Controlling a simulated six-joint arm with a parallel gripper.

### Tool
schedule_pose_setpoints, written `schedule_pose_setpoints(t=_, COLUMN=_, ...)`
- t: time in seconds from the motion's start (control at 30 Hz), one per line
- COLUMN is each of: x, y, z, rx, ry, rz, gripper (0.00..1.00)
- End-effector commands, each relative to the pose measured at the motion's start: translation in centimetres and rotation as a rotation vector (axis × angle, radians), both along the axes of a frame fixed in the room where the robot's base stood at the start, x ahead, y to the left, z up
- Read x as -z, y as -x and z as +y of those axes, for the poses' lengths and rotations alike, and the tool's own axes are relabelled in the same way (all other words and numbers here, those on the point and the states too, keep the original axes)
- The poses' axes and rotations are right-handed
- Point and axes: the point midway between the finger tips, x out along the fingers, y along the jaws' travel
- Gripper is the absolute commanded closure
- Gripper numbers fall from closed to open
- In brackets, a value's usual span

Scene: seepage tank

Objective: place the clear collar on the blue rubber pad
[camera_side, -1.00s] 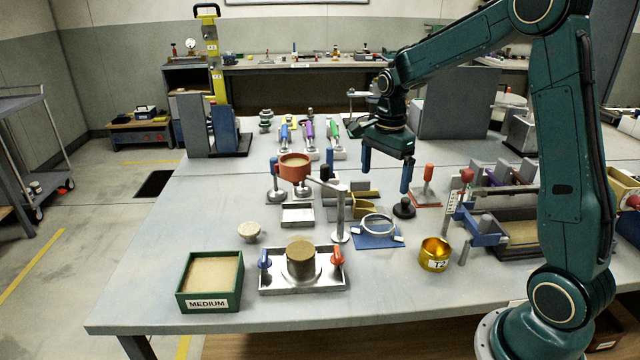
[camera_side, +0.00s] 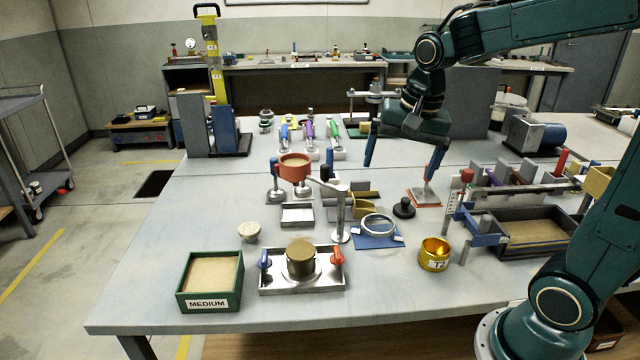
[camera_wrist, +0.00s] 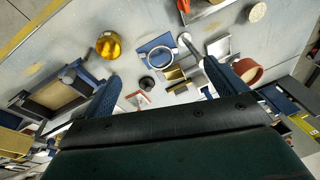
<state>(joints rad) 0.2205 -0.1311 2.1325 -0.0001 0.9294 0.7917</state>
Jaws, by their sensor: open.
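The clear collar (camera_side: 378,217), a pale see-through ring with small light tabs, lies on the blue rubber pad (camera_side: 378,242) in the middle of the bench. In the wrist view the collar (camera_wrist: 174,49) overlaps the blue pad (camera_wrist: 150,43), whose one side is bare. My gripper (camera_side: 400,168) is in the air above and behind the pad, apart from the collar. Its two blue fingers are spread with nothing between them. They also show in the wrist view (camera_wrist: 163,78). Whether the collar lies fully flat is hard to tell.
A metal post with a red-brown bowl (camera_side: 294,168) stands left of the pad. A gold cup (camera_side: 434,253) is at right, a black knob (camera_side: 404,208) behind. A metal tray (camera_side: 330,283) and green sand box (camera_side: 210,281) are in front.

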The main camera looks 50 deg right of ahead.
Motion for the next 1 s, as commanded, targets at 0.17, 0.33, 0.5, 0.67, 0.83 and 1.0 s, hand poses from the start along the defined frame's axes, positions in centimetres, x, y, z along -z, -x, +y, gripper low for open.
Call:
schedule_pose_setpoints(t=0.17, x=-1.6, y=3.4, z=2.4, rx=-0.241, ry=0.06, rz=-0.063, gripper=0.03)
schedule_pose_setpoints(t=0.33, x=-2.3, y=6.5, z=4.2, rx=-0.464, ry=0.125, rz=-0.118, gripper=0.03)
schedule_pose_setpoints(t=0.5, x=-2.4, y=9.6, z=5.6, rx=-0.682, ry=0.197, rz=-0.173, gripper=0.03)
schedule_pose_setpoints(t=0.67, x=-2.1, y=11.8, z=6.5, rx=-0.848, ry=0.259, rz=-0.213, gripper=0.03)
schedule_pose_setpoints(t=0.83, x=-1.8, y=13.0, z=6.9, rx=-0.944, ry=0.298, rz=-0.235, gripper=0.03)
schedule_pose_setpoints(t=1.0, x=-1.7, y=13.3, z=7.0, rx=-0.968, ry=0.307, rz=-0.239, gripper=0.03)
